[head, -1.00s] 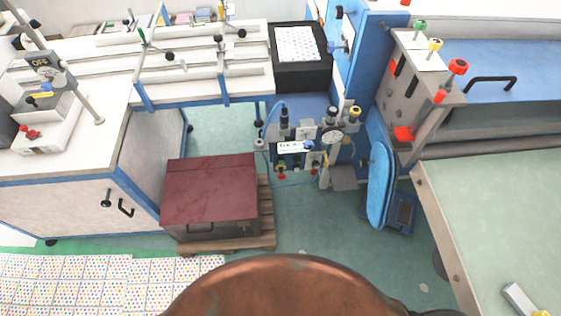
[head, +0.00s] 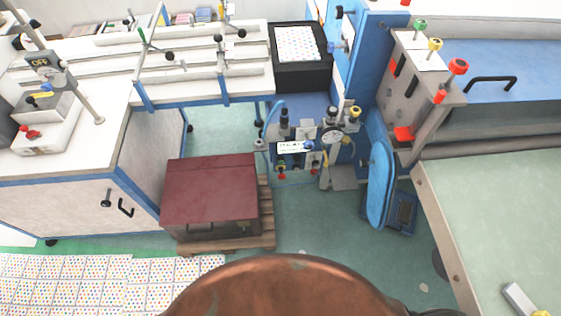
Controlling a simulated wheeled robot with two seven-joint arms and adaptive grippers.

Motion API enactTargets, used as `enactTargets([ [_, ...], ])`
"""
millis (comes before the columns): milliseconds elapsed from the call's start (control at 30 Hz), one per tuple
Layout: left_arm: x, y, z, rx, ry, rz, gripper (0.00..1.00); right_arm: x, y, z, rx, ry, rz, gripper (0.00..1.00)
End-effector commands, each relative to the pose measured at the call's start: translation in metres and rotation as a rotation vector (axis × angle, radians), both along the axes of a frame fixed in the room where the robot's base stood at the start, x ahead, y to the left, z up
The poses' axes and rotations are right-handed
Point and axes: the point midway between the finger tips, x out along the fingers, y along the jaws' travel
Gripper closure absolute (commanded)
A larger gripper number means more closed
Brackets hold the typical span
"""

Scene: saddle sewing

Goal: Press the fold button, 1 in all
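No button in the head view carries a readable fold label, so I cannot tell which one is the fold button. A grey panel (head: 428,72) on the machine at the right carries a green knob-like button (head: 420,26), a yellow one (head: 435,45) and a larger red one (head: 458,66). A red part (head: 404,133) sits lower on its front. On the left machine, a small box shows an OFF sign (head: 41,63) and a red knob (head: 32,133). Neither of my grippers is in view.
A dark red box (head: 210,190) stands on a wooden pallet (head: 266,225) on the floor. A blue machine part with gauges and hoses (head: 305,135) stands at the centre. Printed sheets (head: 90,283) lie at lower left. Green floor (head: 320,230) is clear between the machines.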

Motion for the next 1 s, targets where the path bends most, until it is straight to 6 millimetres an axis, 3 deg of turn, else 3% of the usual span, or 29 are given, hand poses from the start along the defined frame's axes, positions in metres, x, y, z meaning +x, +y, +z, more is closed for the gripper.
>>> enactTargets([
  [433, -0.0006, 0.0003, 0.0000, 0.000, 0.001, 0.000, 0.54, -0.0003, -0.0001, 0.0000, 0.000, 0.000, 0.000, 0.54],
  [1000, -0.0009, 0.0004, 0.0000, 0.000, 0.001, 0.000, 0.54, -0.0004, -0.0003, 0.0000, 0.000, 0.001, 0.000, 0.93],
])
